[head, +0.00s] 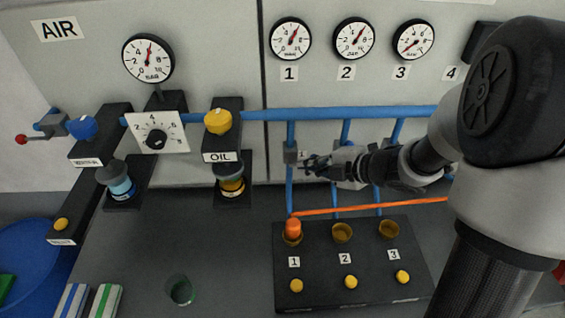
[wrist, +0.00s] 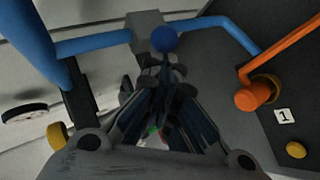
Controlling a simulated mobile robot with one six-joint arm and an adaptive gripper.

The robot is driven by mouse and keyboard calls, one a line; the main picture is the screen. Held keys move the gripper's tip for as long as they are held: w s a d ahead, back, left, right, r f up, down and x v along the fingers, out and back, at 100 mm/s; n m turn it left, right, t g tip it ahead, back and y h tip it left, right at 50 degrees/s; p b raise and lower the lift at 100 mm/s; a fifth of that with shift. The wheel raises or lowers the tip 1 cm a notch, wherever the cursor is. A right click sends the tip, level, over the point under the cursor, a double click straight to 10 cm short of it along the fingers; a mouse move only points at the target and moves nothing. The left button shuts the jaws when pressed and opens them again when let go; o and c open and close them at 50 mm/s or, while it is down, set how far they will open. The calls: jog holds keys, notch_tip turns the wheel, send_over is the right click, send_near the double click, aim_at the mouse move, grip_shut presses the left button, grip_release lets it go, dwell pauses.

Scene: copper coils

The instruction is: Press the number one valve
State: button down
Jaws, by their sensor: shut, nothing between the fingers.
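My gripper (head: 312,165) is shut and empty, just right of the block in the head view. In the wrist view my gripper's fingertips (wrist: 165,72) lie just below the knob; I cannot tell whether they touch it. On the black panel, a yellow button (head: 296,286) sits under another label 1 (head: 294,262), well below my gripper.
An orange plug (head: 293,229) with an orange hose sits in panel socket 1. Sockets 2 (head: 342,232) and 3 (head: 389,229) look empty. Blue pipes run above and behind my gripper. Gauges (head: 290,39) hang on the wall. A green cup (head: 180,290) stands on the bench.

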jog(key=shift+a+f, duration=0.1)
jog(key=shift+a+f+b, duration=0.35)
jog(key=shift+a+b, duration=0.05)
jog(key=shift+a, duration=0.25)
jog(key=shift+r, duration=0.1)
